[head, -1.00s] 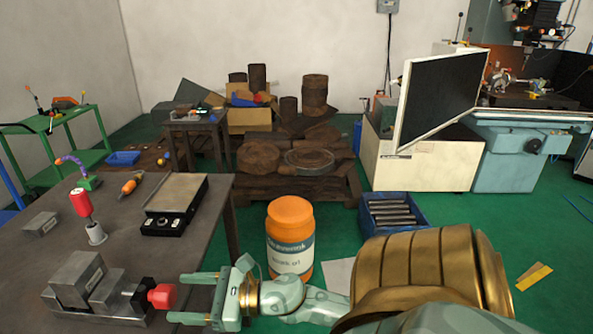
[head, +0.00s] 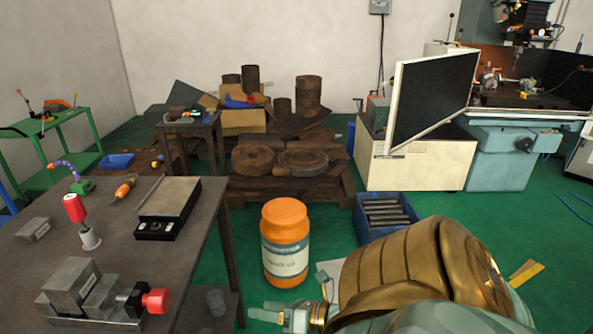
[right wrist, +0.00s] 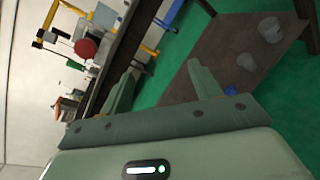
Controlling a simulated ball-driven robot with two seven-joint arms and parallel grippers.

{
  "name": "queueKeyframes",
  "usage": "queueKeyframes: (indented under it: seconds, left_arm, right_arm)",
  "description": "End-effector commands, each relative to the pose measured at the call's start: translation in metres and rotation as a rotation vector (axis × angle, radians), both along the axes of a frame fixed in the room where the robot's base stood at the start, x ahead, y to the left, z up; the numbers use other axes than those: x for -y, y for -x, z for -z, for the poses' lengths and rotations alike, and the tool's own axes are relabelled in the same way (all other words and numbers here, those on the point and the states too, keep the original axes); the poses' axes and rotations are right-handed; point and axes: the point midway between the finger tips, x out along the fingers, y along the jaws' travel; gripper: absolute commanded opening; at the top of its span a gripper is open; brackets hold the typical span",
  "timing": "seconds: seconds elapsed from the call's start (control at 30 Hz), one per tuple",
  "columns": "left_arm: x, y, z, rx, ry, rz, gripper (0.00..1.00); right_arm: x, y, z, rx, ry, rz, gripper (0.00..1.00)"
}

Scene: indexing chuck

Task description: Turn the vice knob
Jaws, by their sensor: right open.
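The grey vice (head: 75,290) sits on the near left of the dark table. Its red knob (head: 156,301) sticks out on the right side, past a black collar, near the table's right edge. My right gripper (head: 258,312) is low at the bottom of the head view, clearly right of the knob and apart from it. Part of it is cut off by the frame. In the right wrist view my right gripper (right wrist: 162,75) has its two fingers spread with nothing between them. A red rounded thing shows there left of the fingers; I cannot tell whether it is the knob. My left gripper is not in view.
The table (head: 190,240) also holds a red-handled tool (head: 75,208) in a cup, a flat plate device (head: 168,205) and an orange-handled tool (head: 124,187). An orange jar (head: 285,245) stands beyond my right gripper. A blue crate of bars (head: 385,213) is behind it.

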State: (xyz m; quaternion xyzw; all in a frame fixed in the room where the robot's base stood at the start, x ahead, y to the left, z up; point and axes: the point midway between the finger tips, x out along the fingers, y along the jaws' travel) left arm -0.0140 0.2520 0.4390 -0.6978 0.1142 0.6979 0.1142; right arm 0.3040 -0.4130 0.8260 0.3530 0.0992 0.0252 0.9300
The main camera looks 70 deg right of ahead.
Motion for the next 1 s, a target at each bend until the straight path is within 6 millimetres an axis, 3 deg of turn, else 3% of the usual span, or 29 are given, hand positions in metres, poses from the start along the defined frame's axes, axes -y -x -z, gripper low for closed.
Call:
queueKeyframes:
  seconds: [0.2, 0.5, 0.73, 1.0]
  left_arm:
    - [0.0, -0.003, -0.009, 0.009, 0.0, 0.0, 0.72]
    - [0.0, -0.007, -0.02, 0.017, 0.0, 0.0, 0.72]
    - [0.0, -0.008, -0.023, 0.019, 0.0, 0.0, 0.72]
    - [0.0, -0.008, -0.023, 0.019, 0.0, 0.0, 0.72]
  right_arm:
    - [0.013, 0.017, 0.048, -0.134, -0.288, 0.174, 0.63]
    - [0.014, 0.043, 0.105, -0.272, -0.593, 0.381, 0.63]
    - [0.013, 0.056, 0.126, -0.321, -0.698, 0.462, 0.63]
    - [0.012, 0.057, 0.129, -0.327, -0.713, 0.474, 0.63]
